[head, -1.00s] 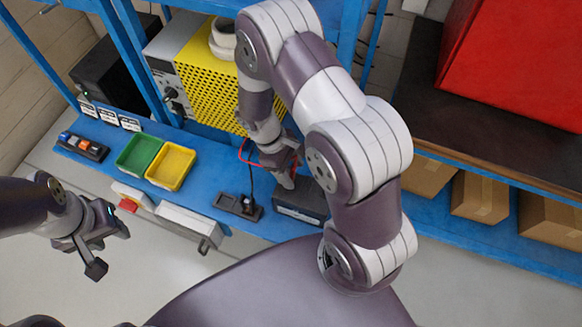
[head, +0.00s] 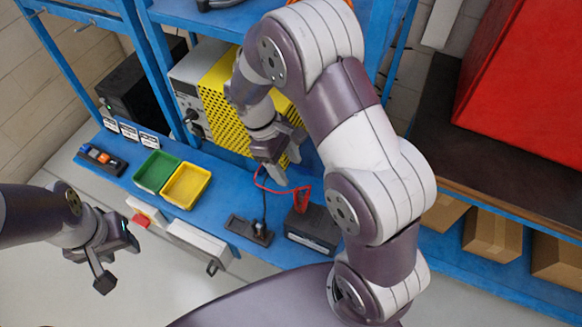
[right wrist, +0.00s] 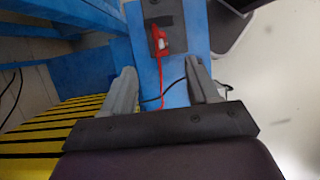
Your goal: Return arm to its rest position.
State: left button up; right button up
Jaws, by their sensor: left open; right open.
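My right arm reaches from the lower right over the blue bench. Its gripper (head: 284,165) is open and empty, in front of the yellow perforated case and above the bench. In the right wrist view the two grey fingers (right wrist: 163,85) stand wide apart with nothing between their tips. A red clamp (head: 302,198) with a red cable sits upright on a black battery-like box (head: 312,232), apart from the gripper. The clamp also shows in the right wrist view (right wrist: 159,40), beyond the fingers. My left gripper (head: 117,263) is open and empty at the lower left, off the bench's front edge.
The yellow case (head: 226,105) and blue uprights stand close behind the right gripper. A black socket tray (head: 248,230), yellow bin (head: 186,186), green bin (head: 157,171) and small rack (head: 102,160) line the bench. A red box (head: 520,85) stands on the right shelf.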

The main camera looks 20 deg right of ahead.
dwell(0.5)
jog(key=s+r+m+t+y+b, duration=0.1)
jog(key=s+r+m+t+y, duration=0.1)
jog(key=s+m, duration=0.5)
jog(key=r+m+t, duration=0.1)
jog(key=t, duration=0.1)
jog(key=shift+s+r+t+y, duration=0.25)
jog(key=shift+s+t+y, duration=0.05)
jog(key=shift+t+y, duration=0.1)
jog(key=shift+w+d, duration=0.1)
jog(key=shift+w, duration=0.05)
